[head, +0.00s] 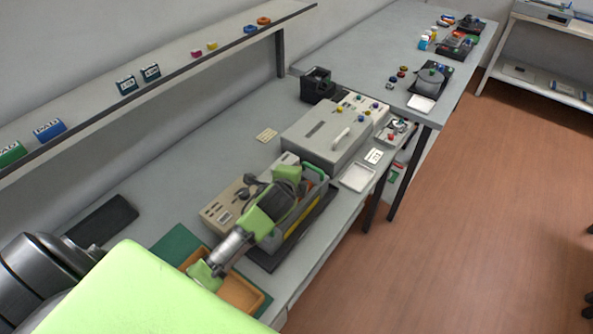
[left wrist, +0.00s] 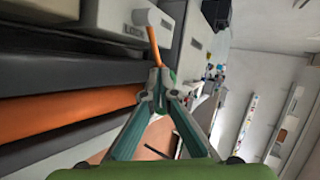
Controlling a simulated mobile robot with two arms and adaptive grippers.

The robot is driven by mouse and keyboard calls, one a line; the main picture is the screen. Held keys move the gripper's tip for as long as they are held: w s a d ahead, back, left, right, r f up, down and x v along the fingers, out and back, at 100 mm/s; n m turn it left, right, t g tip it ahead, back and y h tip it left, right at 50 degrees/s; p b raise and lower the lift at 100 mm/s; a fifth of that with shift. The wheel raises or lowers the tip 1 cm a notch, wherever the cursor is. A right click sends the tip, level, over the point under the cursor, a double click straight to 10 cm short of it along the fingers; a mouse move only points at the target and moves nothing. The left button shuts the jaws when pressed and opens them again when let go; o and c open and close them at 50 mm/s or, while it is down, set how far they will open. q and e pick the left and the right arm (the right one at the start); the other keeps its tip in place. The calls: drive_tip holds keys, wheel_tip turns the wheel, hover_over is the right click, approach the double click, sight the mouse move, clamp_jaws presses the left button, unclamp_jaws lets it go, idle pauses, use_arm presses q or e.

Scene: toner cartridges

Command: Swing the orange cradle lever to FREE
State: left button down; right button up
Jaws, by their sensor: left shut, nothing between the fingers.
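The orange lever (left wrist: 154,45) shows in the left wrist view as a thin orange bar with a pale grey end piece at its top. A panel (left wrist: 118,20) with lettering that looks like LOCK is beside it on the left. My left gripper (left wrist: 161,82) is shut with its fingertips together, at the lower end of the visible lever. I cannot tell whether they touch it. In the head view my left arm reaches over the cradle unit (head: 318,206) and hides the lever. No FREE marking is readable. My right gripper is not in view.
A large grey machine (head: 325,133) stands beyond the cradle unit. An orange tray (head: 240,293) on a green mat (head: 176,246) lies nearer. A white tray (head: 357,178) is at the bench's right edge. A shelf (head: 150,53) runs along the wall at left.

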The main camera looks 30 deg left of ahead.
use_arm(q)
drive_tip(key=shift+w+f, duration=0.2)
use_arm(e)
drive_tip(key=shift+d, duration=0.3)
use_arm(q)
drive_tip(key=shift+w+n+y+b, duration=0.2)
drive_tip(key=shift+n+y+b, duration=0.1)
drive_tip(key=shift+n, duration=0.2)
drive_tip(key=shift+w+f+n+g+y+b, duration=0.1)
drive_tip(key=shift+w+n+g+y+b, duration=0.1)
drive_tip(key=shift+n+g+y+b, duration=0.3)
drive_tip(key=shift+w+f+n+g+y+b, duration=0.1)
drive_tip(key=shift+w+n+g+y+b, duration=0.1)
drive_tip(key=shift+n+y, duration=0.5)
drive_tip(key=shift+w+a+n+g+y+b, duration=0.25)
drive_tip(key=shift+n+g+y+b, duration=0.25)
drive_tip(key=shift+n+y+b, duration=0.25)
drive_tip(key=shift+w+r+n+g+y, duration=0.1)
drive_tip(key=shift+r+n+g+y, duration=0.1)
drive_tip(key=shift+n+g+y, duration=0.35)
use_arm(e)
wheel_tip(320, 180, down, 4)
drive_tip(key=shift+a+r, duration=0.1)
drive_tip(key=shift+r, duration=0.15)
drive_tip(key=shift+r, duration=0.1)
